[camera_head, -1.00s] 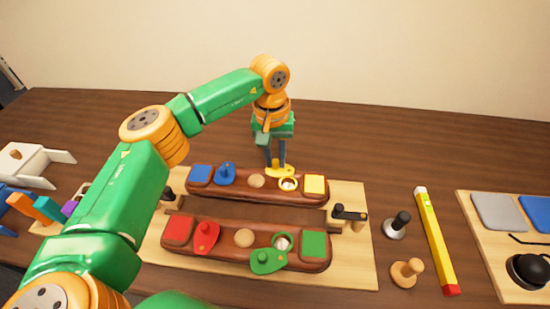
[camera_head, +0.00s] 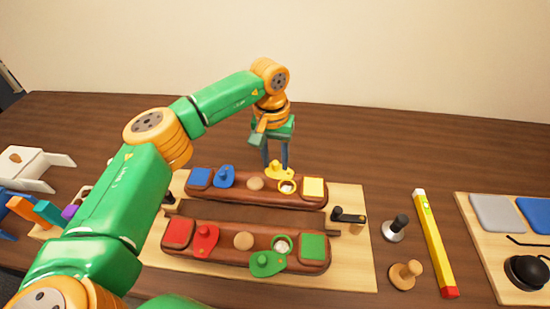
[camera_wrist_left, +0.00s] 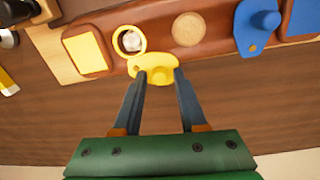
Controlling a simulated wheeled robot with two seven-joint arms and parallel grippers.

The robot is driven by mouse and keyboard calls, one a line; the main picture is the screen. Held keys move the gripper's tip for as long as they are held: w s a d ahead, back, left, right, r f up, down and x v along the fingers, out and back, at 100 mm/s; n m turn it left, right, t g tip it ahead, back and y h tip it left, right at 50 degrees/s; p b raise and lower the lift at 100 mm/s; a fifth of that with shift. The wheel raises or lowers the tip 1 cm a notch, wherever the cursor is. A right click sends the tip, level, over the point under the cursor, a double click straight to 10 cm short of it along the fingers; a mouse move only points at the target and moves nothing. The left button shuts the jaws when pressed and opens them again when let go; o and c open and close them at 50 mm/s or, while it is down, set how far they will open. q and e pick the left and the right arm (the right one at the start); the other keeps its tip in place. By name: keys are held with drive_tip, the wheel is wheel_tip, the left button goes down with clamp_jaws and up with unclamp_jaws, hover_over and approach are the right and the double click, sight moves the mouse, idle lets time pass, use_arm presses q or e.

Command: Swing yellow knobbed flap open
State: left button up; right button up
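The yellow knobbed flap (camera_head: 278,171) is swung off its yellow-rimmed hole (camera_head: 288,187) and juts past the far edge of the rear brown block (camera_head: 229,190). Its round pale insert shows in the hole. In the left wrist view the flap (camera_wrist_left: 153,68) lies between my fingertips, with its knob in the gap. My left gripper (camera_head: 275,164) points down over the flap, its fingers apart with a gap on either side of the knob. It also shows in the left wrist view (camera_wrist_left: 160,76). My right gripper is not in view.
The front brown block (camera_head: 213,244) carries a red flap (camera_head: 204,242) and a green flap (camera_head: 266,264). A blue flap (camera_head: 224,177) is on the rear block. A black-handled latch (camera_head: 348,216) stands at right. The table behind the blocks is clear.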

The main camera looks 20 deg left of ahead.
sight(273, 162)
use_arm(q)
drive_tip(key=shift+o, duration=0.2)
wheel_tip(273, 162, up, 7)
drive_tip(key=shift+a+r+b, duration=0.1)
drive_tip(key=shift+a+b, duration=0.05)
drive_tip(key=shift+b, duration=0.35)
